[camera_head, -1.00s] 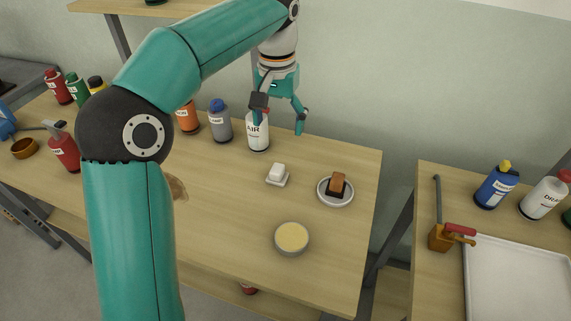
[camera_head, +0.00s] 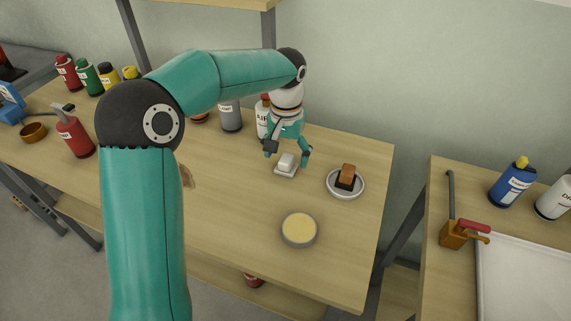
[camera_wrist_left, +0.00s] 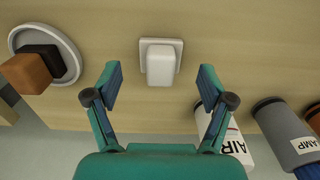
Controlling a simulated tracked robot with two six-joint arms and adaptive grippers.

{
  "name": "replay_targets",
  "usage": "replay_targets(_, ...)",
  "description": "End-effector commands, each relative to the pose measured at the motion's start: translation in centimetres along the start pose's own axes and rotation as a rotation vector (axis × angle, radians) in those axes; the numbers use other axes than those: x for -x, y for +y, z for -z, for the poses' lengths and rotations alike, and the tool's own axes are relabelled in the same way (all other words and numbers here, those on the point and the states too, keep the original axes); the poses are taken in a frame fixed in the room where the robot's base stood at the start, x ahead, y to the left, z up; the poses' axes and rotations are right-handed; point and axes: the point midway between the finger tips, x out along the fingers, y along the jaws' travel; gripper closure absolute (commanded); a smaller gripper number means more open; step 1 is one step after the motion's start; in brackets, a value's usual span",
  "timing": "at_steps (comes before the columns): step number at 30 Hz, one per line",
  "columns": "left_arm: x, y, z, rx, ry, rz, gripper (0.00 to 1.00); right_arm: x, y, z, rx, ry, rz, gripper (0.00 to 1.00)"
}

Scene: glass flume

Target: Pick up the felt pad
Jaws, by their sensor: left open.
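A small white block (camera_head: 286,161), which looks like the felt pad, sits on a square white base (camera_head: 285,172) on the wooden table. In the left wrist view the white block (camera_wrist_left: 160,68) stands centred ahead, between the fingertips in the picture. My left gripper (camera_head: 287,159) is open and empty, pointing down just above the block. Its fingers show on either side of the block and do not appear to touch it; the exact height is hard to judge. My right gripper is out of view.
A white dish (camera_head: 346,193) with a brown and black block (camera_head: 347,175) stands to the right. A round tin with pale yellow contents (camera_head: 299,229) is nearer the front. The AIR bottle (camera_head: 262,118) and a grey bottle (camera_head: 231,116) stand behind. The table's front middle is clear.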

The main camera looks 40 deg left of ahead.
Motion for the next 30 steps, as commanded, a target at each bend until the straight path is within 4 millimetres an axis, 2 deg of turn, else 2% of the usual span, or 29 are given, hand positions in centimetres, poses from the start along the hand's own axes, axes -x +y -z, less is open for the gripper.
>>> replay_targets(3, -1.8, -0.1, 0.1, -0.001, -0.003, 0.0, 0.19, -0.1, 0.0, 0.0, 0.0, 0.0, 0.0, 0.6)
replay_targets(6, -2.6, -0.1, 0.1, 0.0, -0.002, 0.0, 0.19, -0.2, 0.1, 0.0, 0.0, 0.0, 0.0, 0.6)
replay_targets(14, -2.7, 0.0, 0.1, -0.001, 0.0, -0.001, 0.19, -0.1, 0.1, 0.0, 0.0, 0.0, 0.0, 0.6)
replay_targets(24, -2.7, 0.0, 0.2, -0.002, 0.0, -0.001, 0.75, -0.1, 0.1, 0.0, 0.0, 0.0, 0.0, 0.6)
replay_targets(26, -2.7, 0.0, 0.2, -0.002, 0.001, -0.001, 0.83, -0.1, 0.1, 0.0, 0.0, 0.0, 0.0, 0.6)
replay_targets(30, -2.7, 0.1, 0.2, -0.002, 0.001, -0.001, 0.83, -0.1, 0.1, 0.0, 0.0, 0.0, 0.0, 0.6)
